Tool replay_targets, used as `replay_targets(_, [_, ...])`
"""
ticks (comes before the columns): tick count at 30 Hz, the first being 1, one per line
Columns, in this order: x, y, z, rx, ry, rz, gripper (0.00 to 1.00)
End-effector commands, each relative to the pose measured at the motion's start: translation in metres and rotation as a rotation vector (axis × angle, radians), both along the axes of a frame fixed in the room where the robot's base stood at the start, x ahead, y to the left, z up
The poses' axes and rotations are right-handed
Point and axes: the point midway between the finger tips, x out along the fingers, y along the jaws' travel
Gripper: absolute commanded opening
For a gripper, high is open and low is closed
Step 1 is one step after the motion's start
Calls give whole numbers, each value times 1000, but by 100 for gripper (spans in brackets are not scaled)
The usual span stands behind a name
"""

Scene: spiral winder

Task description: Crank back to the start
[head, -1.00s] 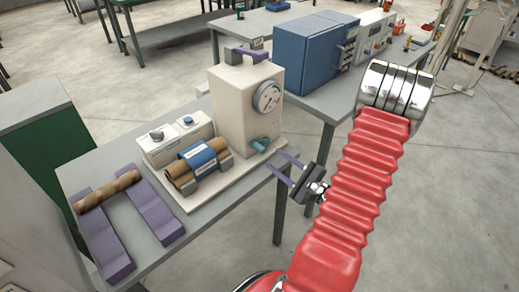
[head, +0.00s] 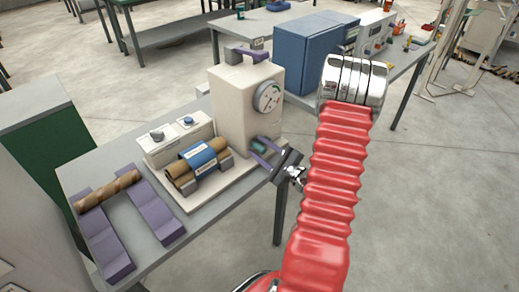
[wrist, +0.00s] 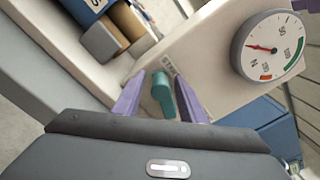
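The winder is a cream housing (head: 240,105) with a round dial gauge (head: 268,97) on its front, standing on a cream base on the grey table. A teal crank handle (head: 259,147) sticks out low on the housing. In the wrist view the teal handle (wrist: 163,92) stands between the two purple fingers of my gripper (wrist: 158,100), with gaps visible on both sides. The dial (wrist: 272,47) shows there with a red needle. In the head view my gripper (head: 262,153) is open around the handle.
A brown tube wrapped by a blue label (head: 198,160) lies in grey holders left of the housing. Another brown tube (head: 108,190) rests across purple rails at the table's left. A cream box with buttons (head: 178,140) stands behind. A blue cabinet (head: 308,55) is on the far table.

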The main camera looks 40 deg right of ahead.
Motion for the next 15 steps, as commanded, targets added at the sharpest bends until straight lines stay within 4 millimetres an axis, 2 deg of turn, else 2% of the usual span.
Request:
replay_targets(4, [0, 0, 0, 0, 0, 0, 38])
replay_targets(15, [0, 0, 0, 0, 0, 0, 12])
